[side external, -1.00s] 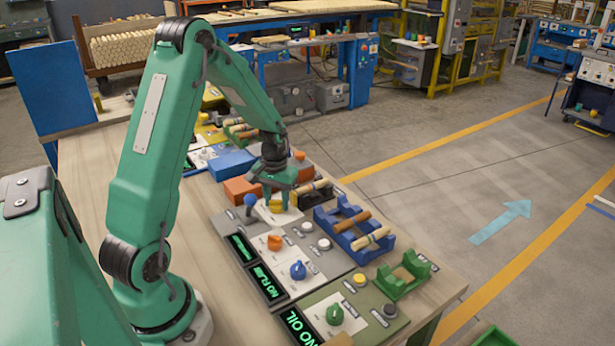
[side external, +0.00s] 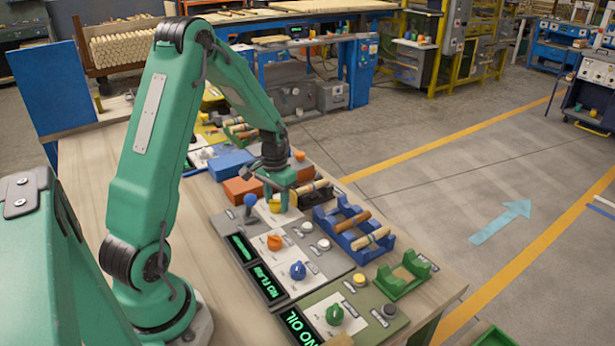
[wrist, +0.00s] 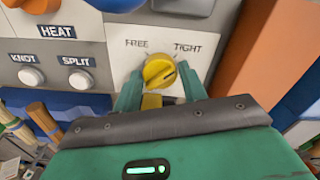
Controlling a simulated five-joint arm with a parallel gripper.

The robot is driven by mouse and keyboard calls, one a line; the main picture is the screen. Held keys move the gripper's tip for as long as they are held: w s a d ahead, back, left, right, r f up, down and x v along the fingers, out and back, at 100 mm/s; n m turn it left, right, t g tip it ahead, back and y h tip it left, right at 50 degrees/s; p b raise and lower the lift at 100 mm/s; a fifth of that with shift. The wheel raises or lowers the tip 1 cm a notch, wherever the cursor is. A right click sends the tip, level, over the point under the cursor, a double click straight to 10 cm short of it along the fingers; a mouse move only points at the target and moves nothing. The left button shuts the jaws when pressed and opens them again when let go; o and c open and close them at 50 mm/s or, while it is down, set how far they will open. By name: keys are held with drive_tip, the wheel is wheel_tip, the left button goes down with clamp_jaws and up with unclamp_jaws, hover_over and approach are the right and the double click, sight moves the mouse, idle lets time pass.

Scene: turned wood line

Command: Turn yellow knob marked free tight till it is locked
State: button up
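The yellow knob (wrist: 160,71) sits on a pale panel in the wrist view, below the printed words FREE on the left and TIGHT on the right. A dark mark lies across its face, slanting up to the right; which end points is hard to tell. It also shows under my gripper in the side view (side external: 275,206). My gripper (wrist: 160,88) is open, with one green finger on each side of the knob's lower part. I cannot tell whether either finger touches it. A smaller yellow piece (wrist: 151,101) shows between the fingers.
The HEAT panel with white KNOT (wrist: 31,77) and SPLIT (wrist: 80,80) buttons adjoins on the left. An orange block (side external: 242,190) and a blue-topped lever (side external: 250,201) stand close to my gripper. A blue rack (side external: 345,228) holds turned wood pieces.

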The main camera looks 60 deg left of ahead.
sight(277, 200)
drive_tip(key=shift+o, duration=1.3)
drive_tip(key=shift+r, duration=3.9)
